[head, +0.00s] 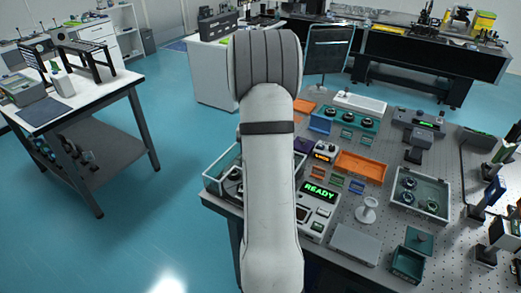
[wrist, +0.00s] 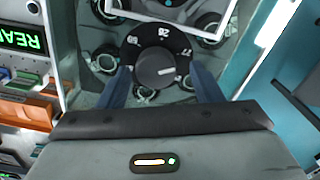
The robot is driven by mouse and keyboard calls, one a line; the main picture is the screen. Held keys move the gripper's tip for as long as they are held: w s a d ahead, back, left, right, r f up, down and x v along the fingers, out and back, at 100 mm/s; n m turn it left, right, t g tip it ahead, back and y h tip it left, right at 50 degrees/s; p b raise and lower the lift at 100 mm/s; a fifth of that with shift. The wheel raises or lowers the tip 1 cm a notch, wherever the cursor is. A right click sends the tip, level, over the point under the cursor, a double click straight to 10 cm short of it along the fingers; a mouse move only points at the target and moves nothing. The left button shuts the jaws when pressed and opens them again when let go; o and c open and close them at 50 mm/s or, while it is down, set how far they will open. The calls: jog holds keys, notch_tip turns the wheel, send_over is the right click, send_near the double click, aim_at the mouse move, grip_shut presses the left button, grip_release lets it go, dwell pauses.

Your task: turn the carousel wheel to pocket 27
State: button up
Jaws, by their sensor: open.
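The carousel wheel (wrist: 140,50) is a dark disc with white numbers and a raised centre knob with a short light mark. It shows in the wrist view at the upper middle. The numbers are partly legible; one at the top looks like 28. My gripper (wrist: 162,80) is open, with one blue finger on each side of the wheel's near part. I cannot tell whether the fingers touch it. Several round pieces surround the wheel. In the head view my arm hides the wheel and my gripper.
A green READY display (head: 319,193) stands right of my arm. An orange tray (head: 361,166), a grey tray with round parts (head: 447,200) and a white stand (head: 367,212) are farther right. A side table (head: 115,80) is at left, with open blue floor between.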

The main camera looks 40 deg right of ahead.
jog(key=shift+r+b, duration=0.45)
jog(key=shift+r, duration=3.45)
